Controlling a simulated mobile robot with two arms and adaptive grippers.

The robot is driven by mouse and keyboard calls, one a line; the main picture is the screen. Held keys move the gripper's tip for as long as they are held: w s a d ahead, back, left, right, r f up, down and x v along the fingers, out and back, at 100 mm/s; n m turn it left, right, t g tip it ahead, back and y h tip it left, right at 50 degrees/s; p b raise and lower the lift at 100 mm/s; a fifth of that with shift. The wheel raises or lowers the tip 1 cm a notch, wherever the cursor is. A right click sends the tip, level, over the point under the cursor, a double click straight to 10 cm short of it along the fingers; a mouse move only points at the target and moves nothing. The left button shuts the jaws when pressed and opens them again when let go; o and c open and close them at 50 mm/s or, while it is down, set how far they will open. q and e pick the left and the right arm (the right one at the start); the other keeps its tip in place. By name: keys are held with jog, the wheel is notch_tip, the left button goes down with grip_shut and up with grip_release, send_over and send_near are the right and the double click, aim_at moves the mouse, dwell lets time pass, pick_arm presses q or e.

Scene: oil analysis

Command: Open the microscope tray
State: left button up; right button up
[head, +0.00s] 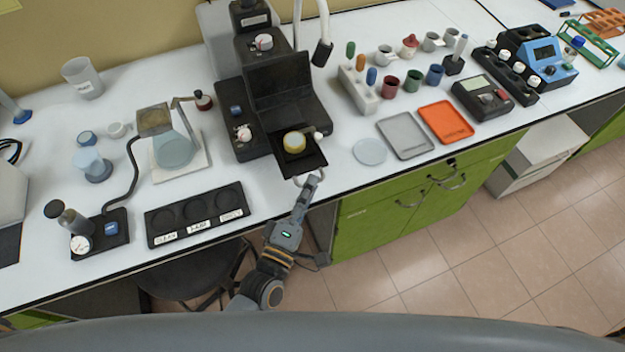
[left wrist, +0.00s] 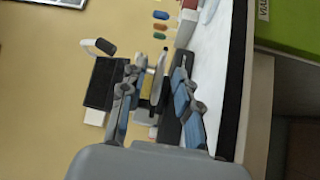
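The black microscope (head: 268,75) stands at the back edge of the white bench. Its flat black tray (head: 312,160) sticks out at the front, with a round yellow sample (head: 294,142) on it and a pale curved handle (head: 300,181) at its front edge. My left gripper (head: 311,183) is at the handle, close to the bench edge. In the left wrist view, the fingers of my left gripper (left wrist: 160,75) are spread apart, with the tray's front and yellow sample seen between them. Whether a finger touches the handle is unclear. My right gripper is out of view.
A black three-well holder (head: 195,213) and a flask on a stand (head: 175,150) are left of the microscope. A clear disc (head: 369,151), grey tray (head: 405,135) and orange tray (head: 445,122) lie right. Green drawers (head: 425,190) are below the bench; a stool (head: 195,275) stands underneath.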

pick_arm(q)
jog(key=v, duration=1)
jog(key=shift+d+r, duration=0.1)
jog(key=s+a+f+m+g+y, duration=0.1)
jog(key=s+a+f+m+g, duration=0.15)
jog(key=f, duration=0.85)
jog(key=s+a+f+m+g+y, duration=0.1)
jog(key=a+f+m+g+y, duration=0.2)
jog(key=f, duration=0.7)
jog(key=s+a+f+m+g, duration=0.2)
jog(key=a+f+m+g, duration=0.15)
jog(key=f, duration=0.75)
jog(key=s+a+f+m+g+y, duration=0.1)
jog(key=s+a+f+m+g, duration=0.1)
jog(key=s+a+f+g, duration=0.2)
jog(key=s+a+f+m+g+y+b, duration=0.1)
jog(key=s+a+f, duration=0.4)
jog(key=s+f, duration=0.6)
jog(key=s+m+g+y, duration=0.1)
jog(key=s+m+g, duration=0.1)
jog(key=s, duration=0.3)
jog(key=shift+s+a+g+y, duration=0.25)
jog(key=shift+s+g+y, duration=0.05)
jog(key=shift+g, duration=0.1)
